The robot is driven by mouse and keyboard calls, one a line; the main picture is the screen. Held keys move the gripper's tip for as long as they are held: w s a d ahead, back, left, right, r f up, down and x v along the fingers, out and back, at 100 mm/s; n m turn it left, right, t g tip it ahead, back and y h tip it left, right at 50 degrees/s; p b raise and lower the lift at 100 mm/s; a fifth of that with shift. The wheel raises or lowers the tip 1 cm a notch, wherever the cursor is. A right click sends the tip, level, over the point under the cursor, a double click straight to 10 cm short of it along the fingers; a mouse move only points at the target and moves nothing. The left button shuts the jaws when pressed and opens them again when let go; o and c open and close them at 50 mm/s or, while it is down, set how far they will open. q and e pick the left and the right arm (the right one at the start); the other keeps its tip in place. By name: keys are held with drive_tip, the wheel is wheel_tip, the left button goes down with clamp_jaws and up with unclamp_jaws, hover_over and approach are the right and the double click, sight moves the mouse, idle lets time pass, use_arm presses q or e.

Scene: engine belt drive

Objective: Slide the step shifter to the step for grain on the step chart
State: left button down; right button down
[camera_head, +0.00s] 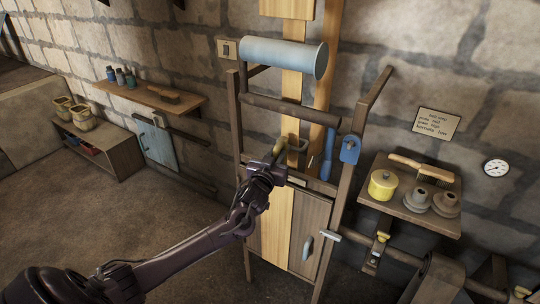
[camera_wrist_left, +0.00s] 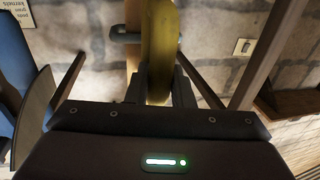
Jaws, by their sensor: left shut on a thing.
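The step shifter has a yellow-tan handle (camera_head: 280,154), joined to a metal fork or loop around the vertical wooden belt in the middle of the frame. My left gripper (camera_head: 274,168) is shut on this handle in front of the belt. In the left wrist view the yellow handle (camera_wrist_left: 160,50) stands between the two dark fingers (camera_wrist_left: 159,88). The step chart (camera_head: 437,122) is a paper sheet on the stone wall at the right. Its few short lines are too small to read surely. The stepped pulleys behind the belt are not clear. My right gripper is out of view.
A grey-blue drum (camera_head: 285,58) sits atop the wooden frame. A blue lever (camera_head: 328,155) and blue bracket (camera_head: 349,150) are right of the handle. A shelf (camera_head: 415,215) at right holds a yellow pot (camera_head: 382,186). The floor at left is clear.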

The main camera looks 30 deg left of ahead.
use_arm(q)
drive_tip(key=d, duration=0.5)
drive_tip(key=shift+d+f, duration=0.1)
drive_tip(key=shift+d, duration=0.2)
drive_tip(key=c, duration=1.7)
unclamp_jaws()
drive_tip(key=o, duration=0.4)
drive_tip(key=shift+w+d, duration=0.1)
drive_tip(key=shift+d, duration=0.2)
drive_tip(key=shift+a, duration=0.1)
